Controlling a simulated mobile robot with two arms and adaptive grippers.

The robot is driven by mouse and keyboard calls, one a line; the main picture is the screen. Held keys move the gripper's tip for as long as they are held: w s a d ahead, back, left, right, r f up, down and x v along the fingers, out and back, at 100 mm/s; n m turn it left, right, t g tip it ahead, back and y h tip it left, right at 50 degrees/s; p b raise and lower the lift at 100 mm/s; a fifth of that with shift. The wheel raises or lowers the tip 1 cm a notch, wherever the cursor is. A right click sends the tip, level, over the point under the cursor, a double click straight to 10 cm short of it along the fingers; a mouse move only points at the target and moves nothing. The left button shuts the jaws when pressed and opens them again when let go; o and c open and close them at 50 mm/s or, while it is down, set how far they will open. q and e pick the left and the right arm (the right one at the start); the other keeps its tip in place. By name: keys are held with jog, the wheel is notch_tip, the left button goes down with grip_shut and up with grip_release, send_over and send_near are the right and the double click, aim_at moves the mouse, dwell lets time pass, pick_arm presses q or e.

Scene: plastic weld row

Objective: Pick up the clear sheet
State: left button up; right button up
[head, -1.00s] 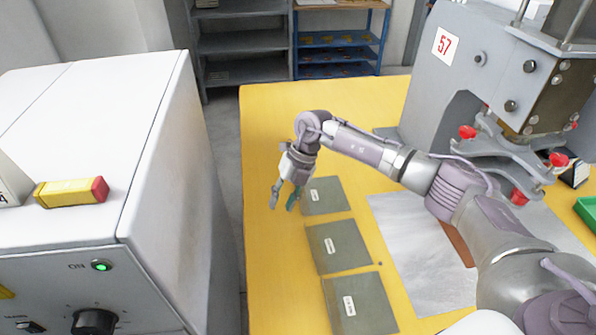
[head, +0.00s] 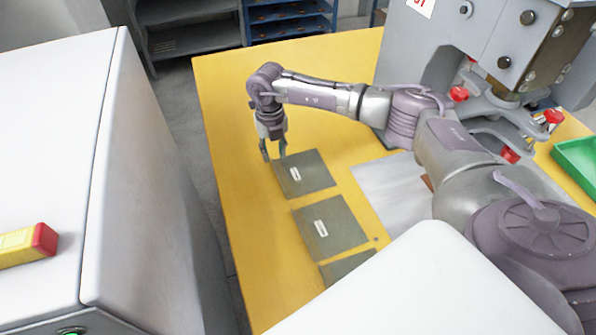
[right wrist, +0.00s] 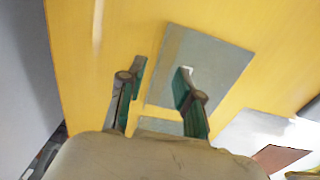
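Several flat grey-green sheets with small white labels lie in a row on the yellow table (head: 232,92): the far sheet (head: 310,181), the middle sheet (head: 343,236) and a near one (head: 348,265), partly hidden. I cannot tell for certain which is the clear sheet. My right gripper (head: 273,154) points down at the far sheet's far left corner, fingers apart and empty. In the right wrist view its fingertips (right wrist: 160,80) straddle the left edge of a grey sheet (right wrist: 215,72), which has a yellowish see-through-looking strip along that edge. My left gripper is out of view.
A pale grey sheet (head: 385,185) lies right of the row, with a brown piece partly hidden by my arm. The grey press (head: 440,50) with red knobs and a green tray (head: 577,160) stand at right. A white cabinet (head: 50,150) stands left, across a gap.

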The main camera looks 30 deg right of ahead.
aim_at(275, 167)
jog(key=shift+f+p, duration=0.45)
jog(key=shift+f, duration=2.45)
grip_shut()
